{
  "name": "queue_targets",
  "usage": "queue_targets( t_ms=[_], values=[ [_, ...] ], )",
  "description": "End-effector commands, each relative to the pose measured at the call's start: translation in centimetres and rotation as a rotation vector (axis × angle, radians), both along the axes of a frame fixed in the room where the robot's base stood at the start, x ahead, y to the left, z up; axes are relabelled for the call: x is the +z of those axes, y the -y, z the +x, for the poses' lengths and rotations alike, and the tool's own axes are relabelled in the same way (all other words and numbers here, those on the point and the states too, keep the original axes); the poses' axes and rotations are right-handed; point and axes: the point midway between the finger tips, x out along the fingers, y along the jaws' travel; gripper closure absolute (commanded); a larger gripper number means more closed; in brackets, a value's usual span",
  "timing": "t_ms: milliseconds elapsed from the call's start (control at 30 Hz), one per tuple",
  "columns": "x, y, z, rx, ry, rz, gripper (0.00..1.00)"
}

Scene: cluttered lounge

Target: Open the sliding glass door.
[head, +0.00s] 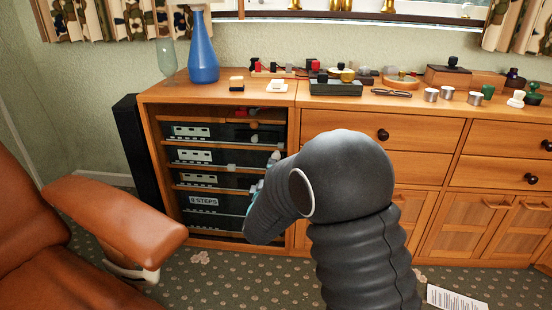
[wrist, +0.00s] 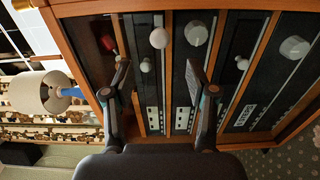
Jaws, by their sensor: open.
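The sliding glass door belongs to the left compartment of the wooden cabinet (head: 215,160), where dark hi-fi units stand on several shelves. The glass itself hardly shows, so I cannot tell how far it stands open. In the head view my arm hides most of the gripper near the compartment's right side.
A brown leather armchair (head: 115,220) stands close at the left front. A tall black speaker (head: 138,150) is beside the cabinet. A blue vase (head: 202,50) and many small objects stand on the cabinet top. Papers (head: 455,298) lie on the carpet at right.

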Motion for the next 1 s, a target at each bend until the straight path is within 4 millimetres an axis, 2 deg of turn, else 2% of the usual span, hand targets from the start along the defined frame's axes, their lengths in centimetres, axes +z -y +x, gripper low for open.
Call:
queue_targets(
  t_ms=[300, 500, 700, 1000],
  values=[
    [-0.1, 0.3, 6.0, -0.001, 0.0, 0.001, 0.43],
    [0.0, 0.3, 8.8, 0.001, 0.0, 0.001, 0.43],
    [0.0, 0.3, 10.1, 0.002, 0.0, 0.0, 0.43],
    [0.0, 0.3, 10.2, 0.002, 0.0, 0.0, 0.43]
  ],
)
